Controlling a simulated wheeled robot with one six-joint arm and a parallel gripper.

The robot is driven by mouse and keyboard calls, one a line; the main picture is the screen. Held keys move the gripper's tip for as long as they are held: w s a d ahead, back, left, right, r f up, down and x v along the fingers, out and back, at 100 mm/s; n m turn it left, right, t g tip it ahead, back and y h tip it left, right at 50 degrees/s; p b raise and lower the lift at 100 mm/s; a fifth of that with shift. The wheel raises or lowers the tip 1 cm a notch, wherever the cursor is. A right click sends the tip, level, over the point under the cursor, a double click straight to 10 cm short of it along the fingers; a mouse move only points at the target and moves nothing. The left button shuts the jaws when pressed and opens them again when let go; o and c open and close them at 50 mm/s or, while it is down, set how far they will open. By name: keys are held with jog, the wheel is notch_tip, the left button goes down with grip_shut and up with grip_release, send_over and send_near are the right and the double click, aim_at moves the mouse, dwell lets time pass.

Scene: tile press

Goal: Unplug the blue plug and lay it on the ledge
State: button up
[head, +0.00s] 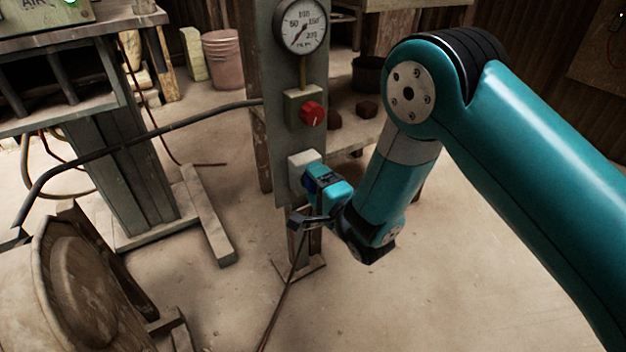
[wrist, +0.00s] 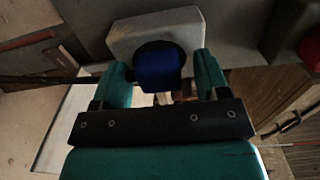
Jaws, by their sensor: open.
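The blue plug (wrist: 157,70) sits in the round dark socket of a pale grey box (wrist: 160,28) in the wrist view. In the head view the box (head: 300,162) is on a grey-green post, and the plug (head: 309,184) is mostly hidden by my gripper. My gripper (wrist: 162,64) is open, with one teal finger on each side of the plug. Gaps show between the fingers and the plug. In the head view my gripper (head: 322,188) is right in front of the box. I cannot tell which surface is the ledge.
The post (head: 283,125) also carries a gauge (head: 300,25) and a red knob (head: 312,114) above the box. A dark hose (head: 150,134) runs left from it. A wooden shelf (head: 347,138) with dark red blocks stands behind. A round machine (head: 85,290) is at lower left.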

jog(key=shift+c, duration=0.2)
jog(key=c, duration=1.2)
jog(key=shift+o, duration=0.2)
jog(key=v, duration=0.6)
